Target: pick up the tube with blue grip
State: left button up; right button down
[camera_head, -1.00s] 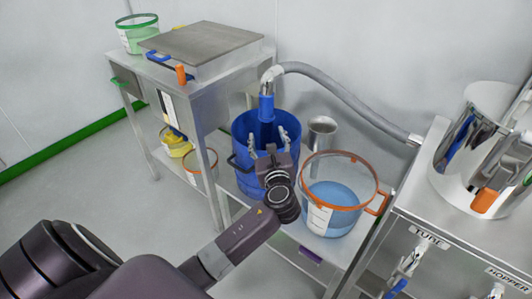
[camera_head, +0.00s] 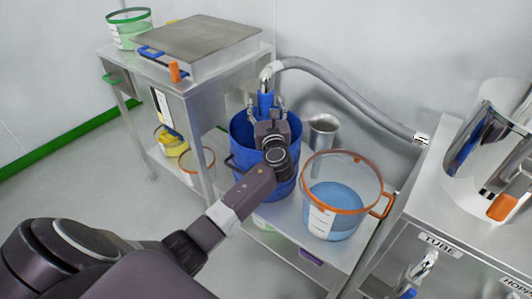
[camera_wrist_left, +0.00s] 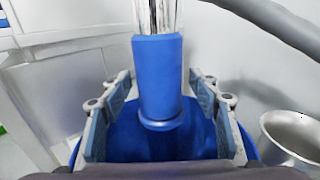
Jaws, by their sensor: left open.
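The tube's blue grip (camera_head: 265,103) hangs upright over the blue bucket (camera_head: 240,132), with a grey hose (camera_head: 345,92) running from its metal top to the right. My left gripper (camera_head: 266,108) is open, its fingers on either side of the lower part of the blue grip. In the left wrist view the blue grip (camera_wrist_left: 158,80) stands between the two open fingers (camera_wrist_left: 160,112), with visible gaps on both sides. The blue bucket (camera_wrist_left: 150,145) is below it. The bucket's front is partly hidden by my gripper. My right gripper is not in view.
A clear bucket with an orange rim (camera_head: 335,235) stands right of the blue bucket on the low steel table. A metal cup (camera_head: 322,132) is behind it. A steel cabinet (camera_head: 190,100) stands at left and a steel bench (camera_head: 450,230) at right.

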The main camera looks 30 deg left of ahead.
pick_arm(q)
grip_shut()
dwell(0.4)
jog(key=shift+r, duration=0.15)
